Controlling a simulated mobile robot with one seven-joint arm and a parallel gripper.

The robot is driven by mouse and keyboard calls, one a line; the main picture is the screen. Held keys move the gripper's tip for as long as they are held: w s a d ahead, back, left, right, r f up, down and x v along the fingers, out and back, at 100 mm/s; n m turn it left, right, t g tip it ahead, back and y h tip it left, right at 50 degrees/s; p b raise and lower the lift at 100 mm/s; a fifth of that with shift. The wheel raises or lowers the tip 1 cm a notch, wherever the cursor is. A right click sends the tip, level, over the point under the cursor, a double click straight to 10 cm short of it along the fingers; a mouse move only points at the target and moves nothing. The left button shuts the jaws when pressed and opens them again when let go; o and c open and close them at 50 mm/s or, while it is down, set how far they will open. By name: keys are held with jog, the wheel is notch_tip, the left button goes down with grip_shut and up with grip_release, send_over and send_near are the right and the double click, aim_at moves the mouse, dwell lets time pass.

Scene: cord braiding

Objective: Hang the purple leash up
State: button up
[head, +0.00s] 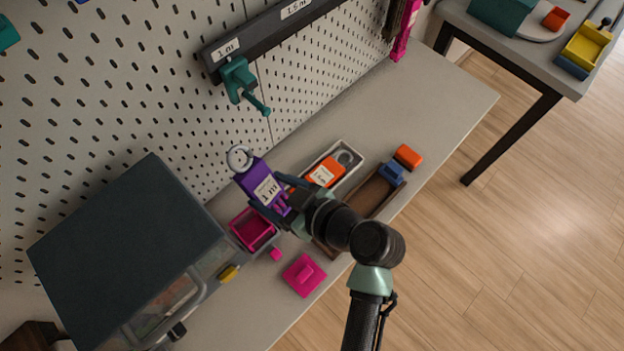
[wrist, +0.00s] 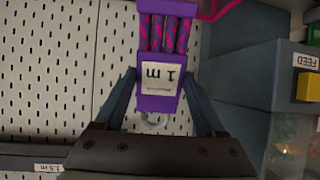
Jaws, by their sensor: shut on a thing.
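The purple leash (head: 254,180) is a purple card with a white label and a silver ring at its upper end. In the wrist view the leash (wrist: 158,96) shows "1 m" on its label, with purple and pink braided cord beyond it. My gripper (head: 271,194) is shut on the leash, one finger on each side, and holds it above the pink bin area. The ring points towards the pegboard and is free of any hook. A teal hook (head: 240,82) sticks out from the dark rail (head: 262,38), under a "1 m" label. It is bare and apart from the leash.
A pink open bin (head: 250,238), pink lid (head: 304,275), white tray (head: 357,151) with an orange tagged leash, and brown tray (head: 372,197) lie on the bench. A dark-topped machine (head: 125,240) stands left. A pink item (head: 402,45) hangs at the rail's far end.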

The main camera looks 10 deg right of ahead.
jog(key=d+r+m+t+y+b, duration=0.2)
jog(key=d+r+t+b, duration=0.25)
jog(key=d+t, duration=0.2)
jog(key=b+x, duration=0.1)
jog(key=x, duration=0.8)
jog(key=shift+w+f, duration=0.4)
jog(key=shift+f, duration=0.15)
jog(key=shift+g, duration=0.25)
jog(key=o, duration=1)
jog(key=c, duration=0.8)
jog(key=shift+s+d+b, duration=0.1)
jog(key=shift+b, duration=0.4)
